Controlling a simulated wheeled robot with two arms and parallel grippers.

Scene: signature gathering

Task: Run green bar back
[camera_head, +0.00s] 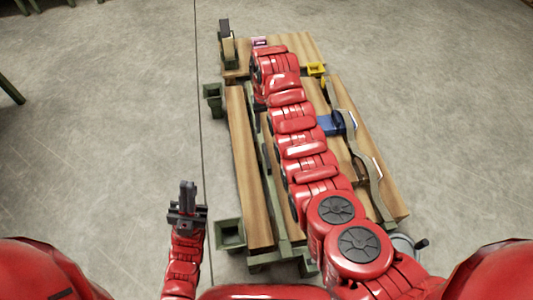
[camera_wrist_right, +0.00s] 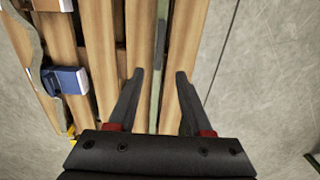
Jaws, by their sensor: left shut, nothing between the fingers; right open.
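A narrow green strip, which looks like the green bar (camera_head: 268,180), runs lengthwise between the wooden planks in the head view, partly hidden by my right arm. A thin greenish strip also shows between planks in the right wrist view (camera_wrist_right: 160,38). My right gripper (camera_wrist_right: 160,73) is open above the planks, with the strip lying beyond the gap between its fingers; nothing is held. In the head view the right gripper is hidden at the far end of my arm. My left gripper (camera_head: 187,188) is shut and empty, pointing up left of the bench's near end.
The wooden bench (camera_head: 243,165) has green square cups (camera_head: 213,92) on its left side. A blue block (camera_head: 331,124), a wavy grey strip (camera_head: 370,175), a yellow piece (camera_head: 316,69) and a dark upright piece (camera_head: 227,48) are around it. The floor left of the bench is clear.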

